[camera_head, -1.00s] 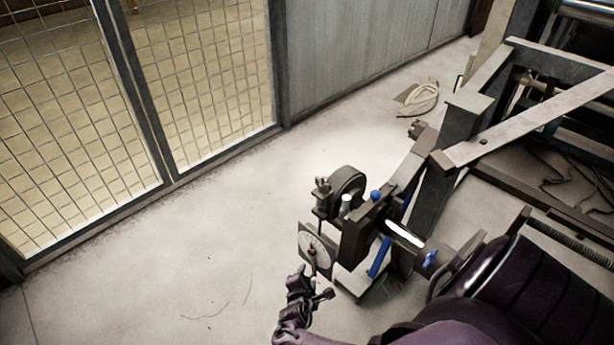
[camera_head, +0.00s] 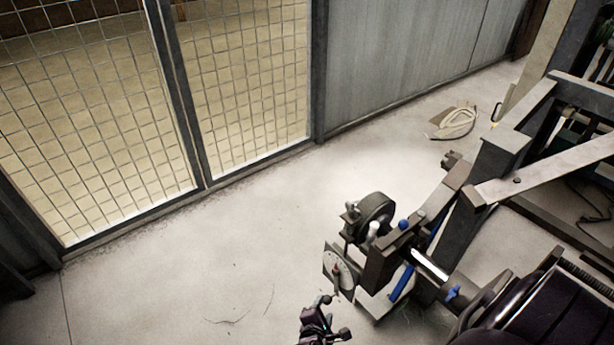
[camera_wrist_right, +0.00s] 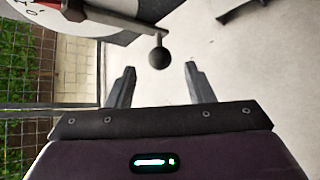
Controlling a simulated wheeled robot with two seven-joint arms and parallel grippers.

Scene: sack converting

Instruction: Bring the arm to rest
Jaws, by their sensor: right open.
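My right gripper (camera_head: 335,316) is at the bottom of the head view, just below and in front of a pale dial plate (camera_head: 331,262) with a red pointer. Its jaws are open with nothing between them. In the right wrist view the two dark fingers of the gripper (camera_wrist_right: 161,68) stand apart. A dark ball knob (camera_wrist_right: 159,58) on a lever shows beyond them, between the fingertips in the picture; I cannot tell the exact distance. Part of the dial (camera_wrist_right: 75,18) shows at the top left there. My left gripper is not in view.
The machine's bracket with a dark wheel (camera_head: 375,213) and blue handles stands beside my right gripper. A dark roll (camera_head: 535,315) is at the lower right. A mesh fence (camera_head: 248,75) runs along the back left. The pale floor (camera_head: 180,270) to the left is clear.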

